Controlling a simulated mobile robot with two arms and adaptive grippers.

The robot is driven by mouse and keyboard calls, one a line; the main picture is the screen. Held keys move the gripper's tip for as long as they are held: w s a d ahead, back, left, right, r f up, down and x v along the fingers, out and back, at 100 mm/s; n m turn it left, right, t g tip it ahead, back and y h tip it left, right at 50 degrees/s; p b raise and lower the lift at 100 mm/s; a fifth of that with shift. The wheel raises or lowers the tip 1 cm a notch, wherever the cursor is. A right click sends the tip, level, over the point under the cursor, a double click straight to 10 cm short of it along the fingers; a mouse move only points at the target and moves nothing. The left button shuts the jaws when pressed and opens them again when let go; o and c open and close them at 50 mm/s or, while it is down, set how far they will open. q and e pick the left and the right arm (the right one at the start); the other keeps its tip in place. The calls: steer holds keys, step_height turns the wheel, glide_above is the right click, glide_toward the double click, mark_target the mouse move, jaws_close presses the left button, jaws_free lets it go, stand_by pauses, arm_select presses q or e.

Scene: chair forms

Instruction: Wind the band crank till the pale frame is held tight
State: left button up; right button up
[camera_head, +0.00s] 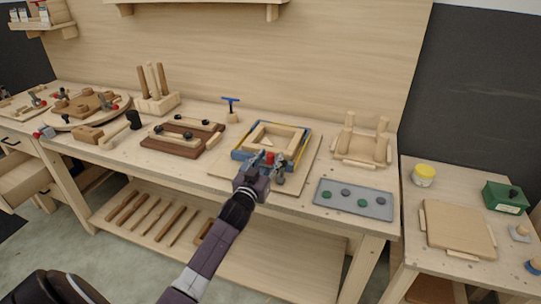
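The pale frame (285,131) lies flat on a wooden board (225,172) on the bench, with a blue and yellow band (304,143) around it. The band crank shows a red knob (269,158) at the frame's front edge. My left gripper (264,164) is at the crank, over the front of the frame, with its fingers around or beside the knob. The gripper hides much of the crank, and whether the fingers touch or grip it cannot be told. My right gripper is out of view.
A grey tray (335,206) with green and grey discs lies right of the board. A pale upturned stool form (361,143) stands behind it. Dark clamped wood (177,146) and a blue-handled tool (231,104) are left. A side table holds a yellow-lidded jar (424,174) and green box (505,197).

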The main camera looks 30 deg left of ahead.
arm_select(q)
steer(key=shift+w+a, duration=0.1)
steer(key=shift+w, duration=0.35)
jaws_close()
